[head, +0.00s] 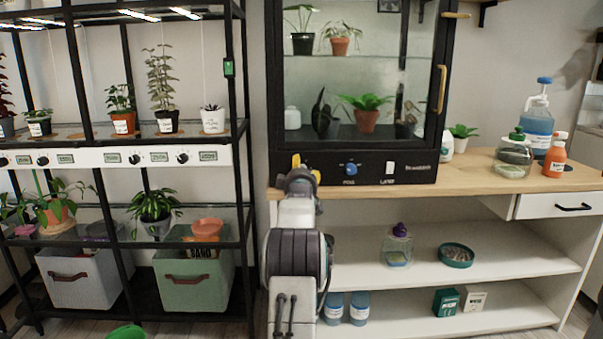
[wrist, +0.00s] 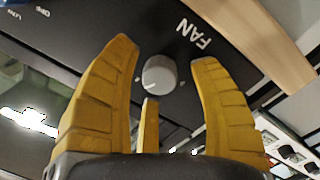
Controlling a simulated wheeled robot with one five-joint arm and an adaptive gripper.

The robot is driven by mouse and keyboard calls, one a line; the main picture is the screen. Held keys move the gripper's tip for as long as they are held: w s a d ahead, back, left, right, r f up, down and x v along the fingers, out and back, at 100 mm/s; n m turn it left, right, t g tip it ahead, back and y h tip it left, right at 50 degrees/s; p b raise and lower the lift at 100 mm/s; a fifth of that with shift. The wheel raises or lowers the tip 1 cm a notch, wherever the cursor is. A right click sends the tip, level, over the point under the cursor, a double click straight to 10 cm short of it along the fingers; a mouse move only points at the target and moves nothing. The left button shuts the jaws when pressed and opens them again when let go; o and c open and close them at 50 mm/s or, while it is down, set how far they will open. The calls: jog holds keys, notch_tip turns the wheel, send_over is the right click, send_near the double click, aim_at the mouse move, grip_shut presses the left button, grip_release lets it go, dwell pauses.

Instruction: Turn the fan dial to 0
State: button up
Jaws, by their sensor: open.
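The fan dial (wrist: 159,75) is a small pale grey knob on the black front panel, beside the tilted word FAN in the wrist view. Small pale marks sit around it; their numbers are not readable, so I cannot tell its setting. My gripper (wrist: 166,54) is open, with yellow fingers on the left and right of the dial and clear gaps visible on both sides. A narrow yellow part of the gripper points at the dial from below. In the head view my gripper (head: 297,163) is at the cabinet panel's left end and hides the dial.
A blue fog dial (head: 351,169) and a white lamp switch (head: 389,168) sit farther right on the plant cabinet's panel (head: 420,172). The wooden counter edge (head: 450,184) runs just below. A black plant rack (head: 240,100) stands close on the left.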

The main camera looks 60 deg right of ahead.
grip_shut()
dwell(0.5)
jog(key=n+b, duration=0.1)
jog(key=n, duration=0.2)
jog(key=shift+n, duration=0.4)
jog(key=shift+a+n+b, duration=0.1)
jog(key=shift+n+b, duration=0.4)
jog(key=shift+n, duration=1.2)
jog(key=shift+w, duration=0.1)
